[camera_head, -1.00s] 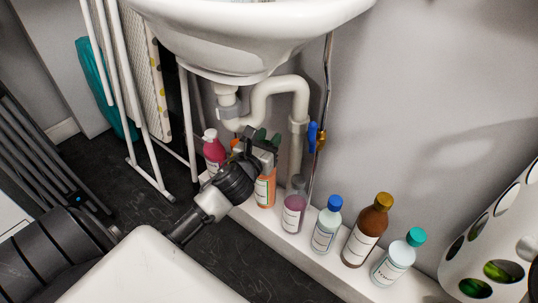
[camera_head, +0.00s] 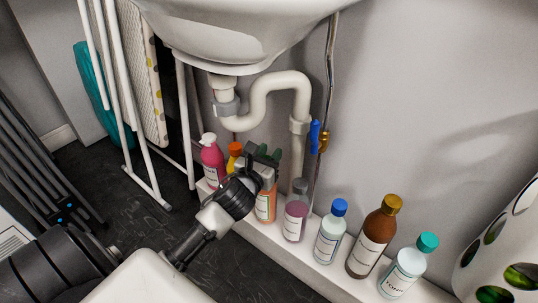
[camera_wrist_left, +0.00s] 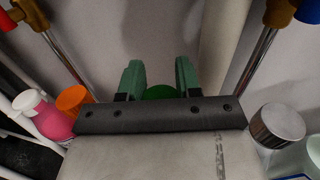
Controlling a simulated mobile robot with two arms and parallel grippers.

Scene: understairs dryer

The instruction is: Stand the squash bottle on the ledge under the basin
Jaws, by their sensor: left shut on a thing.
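The squash bottle, an orange bottle with a pale label (camera_head: 265,204), is upright in the row on the white ledge (camera_head: 262,238) under the basin (camera_head: 240,35). Its base looks to be at the ledge; whether it bears weight there I cannot tell. My left gripper (camera_head: 263,154) is shut on its top from above and hides its upper part. In the left wrist view, a green cap (camera_wrist_left: 160,91) shows between the two green fingertips of the left gripper (camera_wrist_left: 159,80). My right gripper is not in view.
A pink pump bottle (camera_head: 212,161) and an orange-capped bottle (camera_head: 235,153) stand left of it. A purple bottle (camera_head: 295,218) stands close on its right, then several more bottles. A white drainpipe (camera_head: 300,123) is behind. A white drying rack (camera_head: 150,188) stands at left.

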